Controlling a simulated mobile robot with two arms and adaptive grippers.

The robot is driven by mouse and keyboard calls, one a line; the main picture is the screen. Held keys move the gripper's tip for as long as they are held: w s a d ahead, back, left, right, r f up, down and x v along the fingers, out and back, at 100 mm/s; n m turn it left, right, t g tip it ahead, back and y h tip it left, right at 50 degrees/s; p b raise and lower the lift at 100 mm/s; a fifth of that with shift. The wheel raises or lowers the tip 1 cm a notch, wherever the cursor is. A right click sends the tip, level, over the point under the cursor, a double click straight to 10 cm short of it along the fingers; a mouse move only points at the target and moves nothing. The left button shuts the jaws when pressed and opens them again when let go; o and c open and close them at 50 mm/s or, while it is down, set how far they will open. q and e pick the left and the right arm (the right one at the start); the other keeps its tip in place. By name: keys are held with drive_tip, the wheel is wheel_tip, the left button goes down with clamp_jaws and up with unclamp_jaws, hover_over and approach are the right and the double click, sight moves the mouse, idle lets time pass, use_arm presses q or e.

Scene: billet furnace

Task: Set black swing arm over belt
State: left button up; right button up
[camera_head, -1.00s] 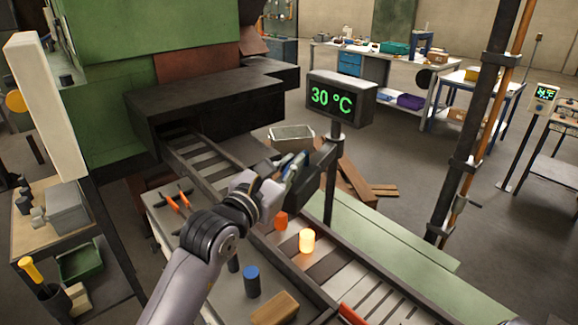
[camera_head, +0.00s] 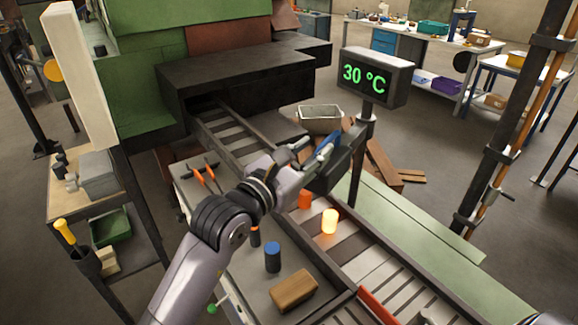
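The black swing arm (camera_head: 337,172) is a dark flat piece beside the post under the temperature display. It hangs over the far side edge of the conveyor belt (camera_head: 350,248). My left gripper (camera_head: 316,152) is at the swing arm's near left side, its fingers overlapping it in the picture. Whether they touch or grip it I cannot tell, as the gripper's own body hides part of the contact. On the belt stand a glowing yellow-orange billet (camera_head: 330,221) and an orange billet (camera_head: 305,199). My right gripper is not in view.
The display (camera_head: 375,77) reads 30 °C. The black furnace mouth (camera_head: 215,100) is at the belt's far end. A grey bin (camera_head: 320,119) and wooden planks lie behind the belt.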

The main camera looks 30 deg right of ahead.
use_arm(q)
drive_tip(key=v, duration=0.9)
drive_tip(key=shift+s+a+r, duration=0.15)
drive_tip(key=shift+a+r, duration=0.15)
drive_tip(key=shift+a, duration=0.05)
